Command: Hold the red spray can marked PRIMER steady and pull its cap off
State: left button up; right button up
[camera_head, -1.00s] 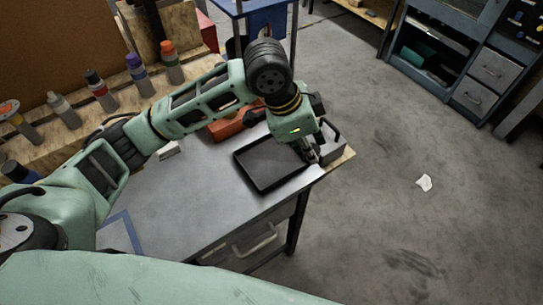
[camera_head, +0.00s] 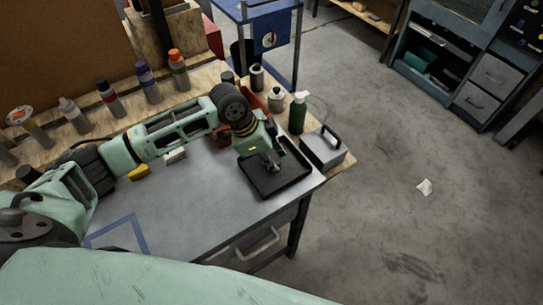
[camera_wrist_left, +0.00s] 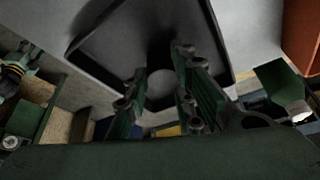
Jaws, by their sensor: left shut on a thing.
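My left gripper (camera_head: 271,166) is above the black tray (camera_head: 292,182) on the grey bench. In the left wrist view its fingers (camera_wrist_left: 160,92) are shut on a small grey round thing (camera_wrist_left: 160,90), with the tray (camera_wrist_left: 115,48) behind it. I cannot tell whether this thing is the cap. I cannot read PRIMER on any can. My right gripper is not in view.
Other spray cans with purple (camera_head: 148,80) and orange (camera_head: 177,67) caps stand along the shelf. A green bottle (camera_head: 297,114) and a grey metal box (camera_head: 322,148) are right of the tray. A yellow block (camera_head: 139,173) lies at the left. The bench front is clear.

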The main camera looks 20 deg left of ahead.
pick_arm(q)
jog(key=shift+o, duration=1.2)
jog(key=shift+f, duration=0.15)
jog(key=o, duration=0.5)
jog(key=b+v, duration=0.1)
jog(key=v, duration=1.1)
jog(key=shift+s, duration=0.1)
